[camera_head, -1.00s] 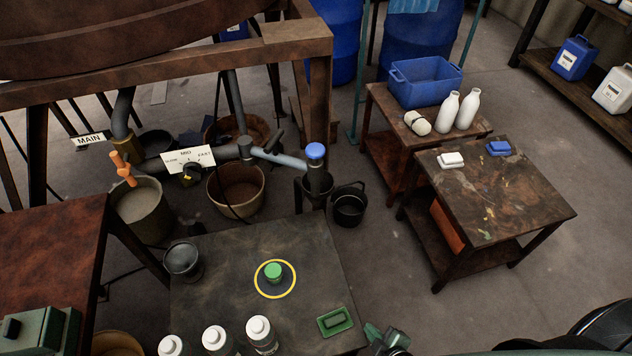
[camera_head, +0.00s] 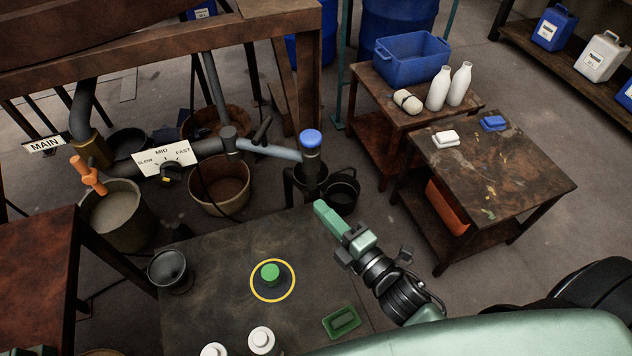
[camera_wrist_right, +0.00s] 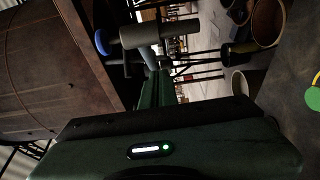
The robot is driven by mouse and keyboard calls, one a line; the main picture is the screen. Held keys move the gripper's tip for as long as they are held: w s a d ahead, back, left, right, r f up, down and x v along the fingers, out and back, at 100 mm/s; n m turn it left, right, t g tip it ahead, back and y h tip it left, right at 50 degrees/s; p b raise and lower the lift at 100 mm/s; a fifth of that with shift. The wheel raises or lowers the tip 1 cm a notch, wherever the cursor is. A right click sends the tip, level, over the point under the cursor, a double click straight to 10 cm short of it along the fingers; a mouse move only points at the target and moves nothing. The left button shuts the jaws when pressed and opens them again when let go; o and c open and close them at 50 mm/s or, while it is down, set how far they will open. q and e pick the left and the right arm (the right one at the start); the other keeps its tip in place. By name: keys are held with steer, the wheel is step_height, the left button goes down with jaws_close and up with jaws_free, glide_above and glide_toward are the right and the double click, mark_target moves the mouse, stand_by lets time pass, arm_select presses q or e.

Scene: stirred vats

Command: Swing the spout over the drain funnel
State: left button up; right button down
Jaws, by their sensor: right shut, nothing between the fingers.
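The spout (camera_head: 268,150) is a grey-blue pipe that runs right from a dark pipe joint to a dark upright end with a blue cap (camera_head: 310,138). The blue cap also shows at the upper left of the right wrist view (camera_wrist_right: 101,41). A dark funnel-shaped vessel (camera_head: 168,272) stands at the dark table's left edge, away from the spout's end; I cannot tell for sure that it is the drain funnel. My right gripper (camera_head: 322,210) is shut and empty, over the table's far right corner, nearer than the spout's end and apart from it.
The dark table (camera_head: 215,250) bears a green button in a yellow ring (camera_head: 271,276), a green tray (camera_head: 342,321) and white bottles (camera_head: 262,339). A stained side table (camera_head: 520,175) is at right.

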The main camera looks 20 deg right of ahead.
arm_select(q)
steer(key=shift+w+r+p, duration=0.15)
steer(key=shift+r+p, duration=0.4)
steer(key=shift+r, duration=0.2)
arm_select(e)
steer(key=w, duration=0.7)
steer(key=shift+d, duration=0.25)
steer(key=shift+w+d, duration=0.1)
steer(key=shift+w, duration=0.05)
